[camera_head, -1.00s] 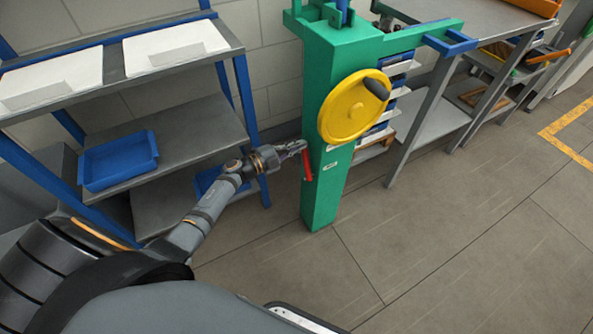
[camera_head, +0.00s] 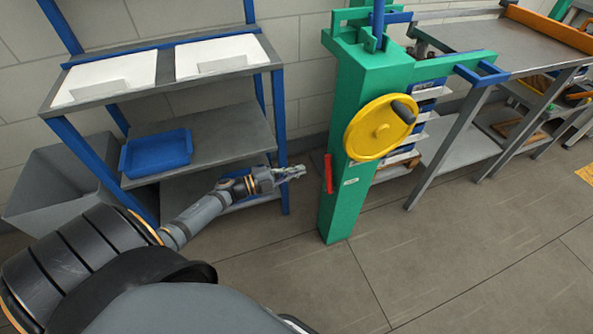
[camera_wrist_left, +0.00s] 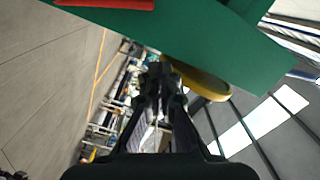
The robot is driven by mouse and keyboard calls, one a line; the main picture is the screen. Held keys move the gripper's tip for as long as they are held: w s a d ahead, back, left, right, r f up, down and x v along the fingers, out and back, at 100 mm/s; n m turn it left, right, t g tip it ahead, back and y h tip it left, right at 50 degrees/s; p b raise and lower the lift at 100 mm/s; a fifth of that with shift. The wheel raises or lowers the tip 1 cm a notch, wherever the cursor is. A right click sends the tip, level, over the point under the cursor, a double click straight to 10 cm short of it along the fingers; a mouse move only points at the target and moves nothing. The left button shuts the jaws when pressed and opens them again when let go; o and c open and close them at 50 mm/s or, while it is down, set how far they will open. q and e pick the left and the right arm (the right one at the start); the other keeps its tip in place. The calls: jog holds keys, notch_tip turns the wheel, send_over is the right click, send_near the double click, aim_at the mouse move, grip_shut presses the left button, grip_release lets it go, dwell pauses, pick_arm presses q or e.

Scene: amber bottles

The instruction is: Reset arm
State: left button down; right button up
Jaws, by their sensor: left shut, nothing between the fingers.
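My left arm comes in from the lower left of the head view. Its gripper (camera_head: 291,172) is shut and empty, in front of the lower shelves and to the left of the green post. The gripper also shows at the middle of the left wrist view (camera_wrist_left: 160,88). The green post (camera_head: 345,200) stands apart from the fingertips in the head view, with a red handle (camera_head: 328,174) on its left side and a yellow handwheel (camera_head: 378,128) on its front. No amber bottles can be made out. My right gripper is in neither view.
A shelf rack (camera_head: 283,140) with blue posts stands at the left and holds a blue tray (camera_head: 157,153). A grey bin (camera_head: 60,190) is beside it. A metal workbench (camera_head: 470,36) stands at the right. The floor (camera_head: 440,260) in front is clear.

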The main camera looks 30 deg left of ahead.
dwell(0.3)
